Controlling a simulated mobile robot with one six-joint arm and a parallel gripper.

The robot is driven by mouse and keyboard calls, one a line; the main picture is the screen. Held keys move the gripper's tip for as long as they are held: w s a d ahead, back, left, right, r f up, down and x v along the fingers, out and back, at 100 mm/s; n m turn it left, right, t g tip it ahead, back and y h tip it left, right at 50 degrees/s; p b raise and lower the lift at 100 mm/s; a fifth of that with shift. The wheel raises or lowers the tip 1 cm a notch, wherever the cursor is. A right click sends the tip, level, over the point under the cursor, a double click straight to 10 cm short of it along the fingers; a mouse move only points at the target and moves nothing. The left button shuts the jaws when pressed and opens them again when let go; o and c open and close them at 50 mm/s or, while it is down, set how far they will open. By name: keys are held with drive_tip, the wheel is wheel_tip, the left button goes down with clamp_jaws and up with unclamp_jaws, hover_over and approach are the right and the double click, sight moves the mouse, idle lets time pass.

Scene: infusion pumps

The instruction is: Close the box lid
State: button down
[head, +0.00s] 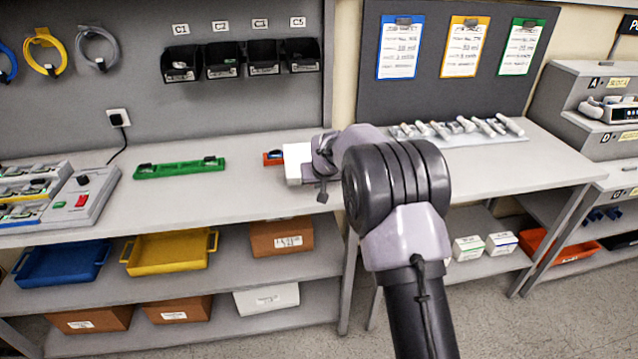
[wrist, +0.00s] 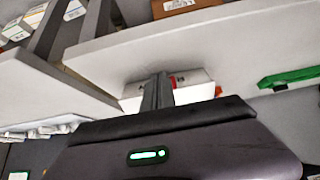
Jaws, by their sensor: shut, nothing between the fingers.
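A white box (head: 297,163) stands on the workbench in the middle of the head view, partly hidden behind my wrist. In the wrist view the white box (wrist: 192,92) shows behind the fingers, with a small red mark on it. I cannot tell its lid from its body, or the lid's angle. My gripper (wrist: 160,78) is shut and empty, its dark fingers together in front of the box. Whether the fingertips touch the box is unclear. In the head view my arm hides the fingers.
A red-orange item (head: 272,157) lies beside the box on its left. A green tray (head: 180,167) is farther left, with free bench between. White items lie on a pale mat (head: 480,137) to the right. Below are shelves with a yellow tray (head: 168,251) and brown boxes (head: 281,238).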

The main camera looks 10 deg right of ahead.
drive_tip(key=shift+w+p, duration=0.4)
drive_tip(key=shift+w, duration=0.2)
wheel_tip(320, 180, up, 5)
drive_tip(key=p, duration=0.3)
drive_tip(key=s+f, duration=0.4)
drive_tip(key=s, duration=0.6)
drive_tip(key=s+r+m, duration=0.2)
drive_tip(key=s+r, duration=1)
drive_tip(key=r, duration=0.1)
drive_tip(key=s+a+r+m+y, duration=0.1)
drive_tip(key=s+a+r, duration=0.1)
drive_tip(key=s, duration=1.1)
drive_tip(key=s+a+r+m+g+y, duration=0.1)
drive_tip(key=s+a+r, duration=0.1)
drive_tip(key=s, duration=1.2)
drive_tip(key=shift+g, duration=0.3)
drive_tip(key=shift+s, duration=0.1)
